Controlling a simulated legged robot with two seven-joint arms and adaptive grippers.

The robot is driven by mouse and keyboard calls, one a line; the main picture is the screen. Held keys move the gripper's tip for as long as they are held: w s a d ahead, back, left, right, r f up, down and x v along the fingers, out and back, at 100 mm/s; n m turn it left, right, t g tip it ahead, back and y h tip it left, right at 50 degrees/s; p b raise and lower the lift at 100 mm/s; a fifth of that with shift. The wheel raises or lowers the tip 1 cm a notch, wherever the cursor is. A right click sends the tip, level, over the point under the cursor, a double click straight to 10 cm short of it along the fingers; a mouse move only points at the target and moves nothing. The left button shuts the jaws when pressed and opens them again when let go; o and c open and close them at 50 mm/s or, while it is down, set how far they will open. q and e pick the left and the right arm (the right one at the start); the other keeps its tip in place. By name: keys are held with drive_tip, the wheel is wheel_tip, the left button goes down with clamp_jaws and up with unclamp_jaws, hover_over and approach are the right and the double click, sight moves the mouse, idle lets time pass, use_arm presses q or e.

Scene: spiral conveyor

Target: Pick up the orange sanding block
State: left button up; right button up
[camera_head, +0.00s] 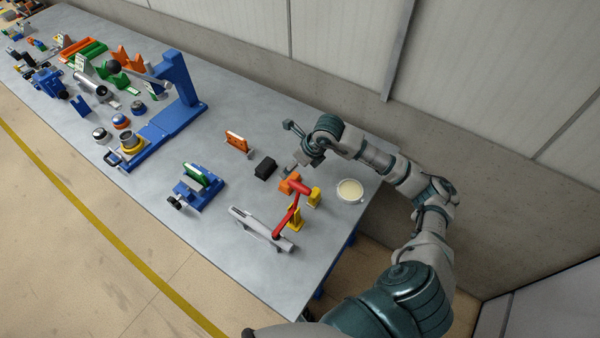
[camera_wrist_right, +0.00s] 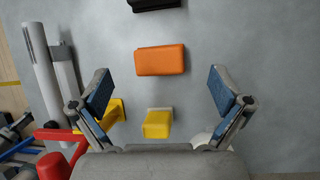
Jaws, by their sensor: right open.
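The orange sanding block (camera_head: 289,184) lies flat on the grey table near its right end. In the right wrist view the orange sanding block (camera_wrist_right: 160,60) sits ahead of the gripper, roughly centred between the fingers and just beyond their tips. My right gripper (camera_wrist_right: 160,90) is open and empty, with its blue-padded fingers spread wider than the block. In the head view my right gripper (camera_head: 290,150) hangs above the table, just behind the block, and does not visibly touch it. My left gripper is not in view.
A black block (camera_head: 265,168) lies left of the orange one. A red-handled tool (camera_head: 287,220) rests on yellow stands (camera_head: 295,217) in front. A round cream-filled dish (camera_head: 350,189) stands to the right, a grey rail (camera_head: 260,230) in front. Blue fixtures (camera_head: 175,105) crowd the far left.

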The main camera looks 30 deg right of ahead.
sight(293, 177)
drive_tip(key=shift+s+f+n+h, duration=0.1)
drive_tip(key=shift+s+n+h, duration=0.3)
drive_tip(key=shift+n+h, duration=0.15)
drive_tip(key=f, duration=0.1)
drive_tip(key=a+f, duration=0.2)
drive_tip(key=shift+w+a+f+p, duration=0.15)
drive_tip(key=shift+w+f+p, duration=0.2)
drive_tip(key=f, duration=0.3)
drive_tip(key=shift+w+d, duration=0.4)
drive_tip(key=shift+w+d+f, duration=0.1)
drive_tip(key=shift+d+f, duration=0.2)
drive_tip(key=shift+d, duration=0.15)
drive_tip(key=shift+a, duration=0.2)
drive_tip(key=c, duration=0.5)
drive_tip(key=shift+a+r, duration=0.2)
drive_tip(key=shift+a, duration=0.3)
drive_tip(key=c, duration=0.7)
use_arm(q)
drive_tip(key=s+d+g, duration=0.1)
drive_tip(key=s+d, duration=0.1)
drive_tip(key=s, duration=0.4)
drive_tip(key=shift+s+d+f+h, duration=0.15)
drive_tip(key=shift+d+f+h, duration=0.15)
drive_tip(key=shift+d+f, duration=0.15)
use_arm(e)
drive_tip(key=shift+a+r, duration=0.1)
drive_tip(key=shift+a, duration=0.05)
